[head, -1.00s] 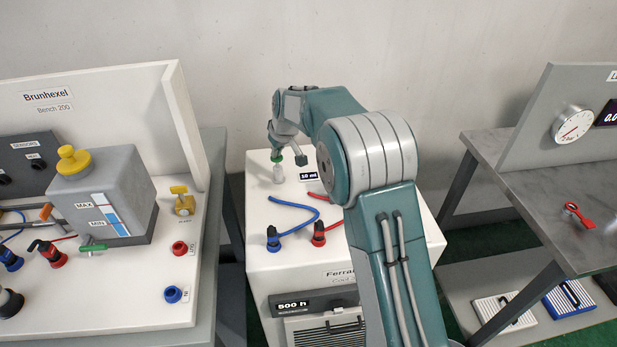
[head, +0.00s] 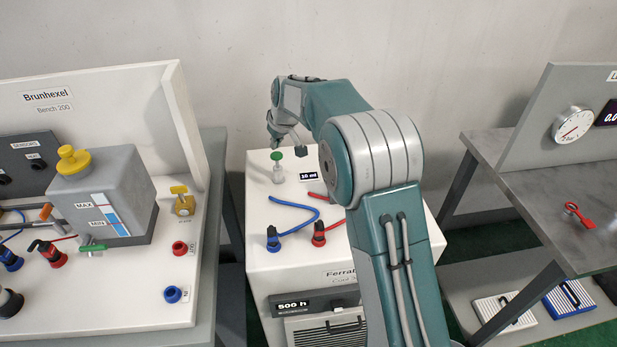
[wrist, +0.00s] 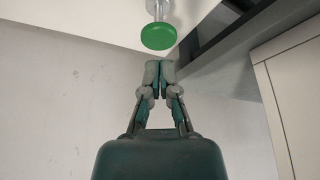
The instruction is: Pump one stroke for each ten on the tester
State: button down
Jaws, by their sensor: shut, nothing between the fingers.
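The pump's round green knob (head: 277,156) stands upright on a clear-looking stem at the back of the white cabinet top, beside a "10 ml" label (head: 310,176). In the wrist view the green knob (wrist: 158,36) is just beyond my fingertips. My gripper (wrist: 160,66) is shut and empty, apart from the knob. In the head view my gripper (head: 275,143) is small and partly hidden, just above the knob. I cannot tell which device is the tester; a dark display (head: 606,115) at the right edge is cut off, showing "0.0".
Blue (head: 295,205) and red (head: 319,234) hoses lie on the white cabinet (head: 290,270), which has a "500 h" display (head: 296,306). A bench with a grey tank (head: 105,195) stands left. A grey table with a gauge (head: 572,124) and red key (head: 579,215) stands right.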

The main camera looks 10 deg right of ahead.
notch_tip(320, 180, up, 6)
dwell(0.8)
